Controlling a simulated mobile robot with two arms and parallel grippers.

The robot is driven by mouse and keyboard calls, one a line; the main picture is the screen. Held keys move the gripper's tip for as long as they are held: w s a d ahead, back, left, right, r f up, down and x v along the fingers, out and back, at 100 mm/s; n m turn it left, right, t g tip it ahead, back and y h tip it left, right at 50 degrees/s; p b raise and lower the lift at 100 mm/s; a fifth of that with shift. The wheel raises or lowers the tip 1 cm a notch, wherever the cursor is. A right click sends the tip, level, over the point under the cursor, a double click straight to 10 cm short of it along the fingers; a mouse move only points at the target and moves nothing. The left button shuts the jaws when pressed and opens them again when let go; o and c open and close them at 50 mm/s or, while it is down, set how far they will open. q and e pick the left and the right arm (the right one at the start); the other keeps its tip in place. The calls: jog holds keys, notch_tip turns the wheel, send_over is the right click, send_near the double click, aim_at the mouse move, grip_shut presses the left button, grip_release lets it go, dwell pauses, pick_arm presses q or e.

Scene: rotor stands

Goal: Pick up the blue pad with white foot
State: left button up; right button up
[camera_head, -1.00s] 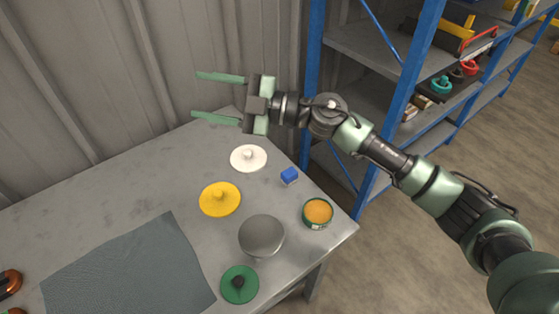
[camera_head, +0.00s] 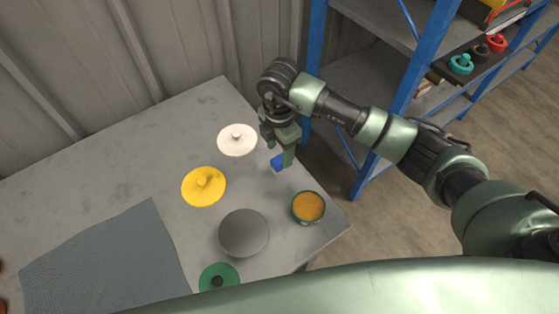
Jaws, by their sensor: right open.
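The blue pad (camera_head: 277,162) is a small blue block on the grey table, near its right edge. It is partly hidden behind a finger of my right gripper, and I cannot make out a white foot on it. My right gripper (camera_head: 280,153) points down right at the blue pad, with its jaws open. One green finger shows plainly in front of the pad's right side. The other finger is mostly hidden, and I cannot tell whether either one touches the pad. My left gripper is not in view.
Near the pad are a white disc (camera_head: 237,140), a yellow disc (camera_head: 204,186), a grey disc (camera_head: 244,233), a green disc (camera_head: 218,279) and an orange-filled tin (camera_head: 308,207). A grey mat (camera_head: 105,265) lies at left. A blue-framed shelf (camera_head: 405,95) stands right of the table (camera_head: 110,135).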

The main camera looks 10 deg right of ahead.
aim_at(280, 160)
notch_tip(280, 160, down, 4)
jog(key=shift+s+d+r+p, duration=0.1)
jog(key=shift+s+p, duration=0.05)
jog(key=shift+p, duration=0.25)
jog(key=shift+f, duration=0.5)
grip_shut()
notch_tip(280, 160, up, 20)
jog(key=b, duration=0.1)
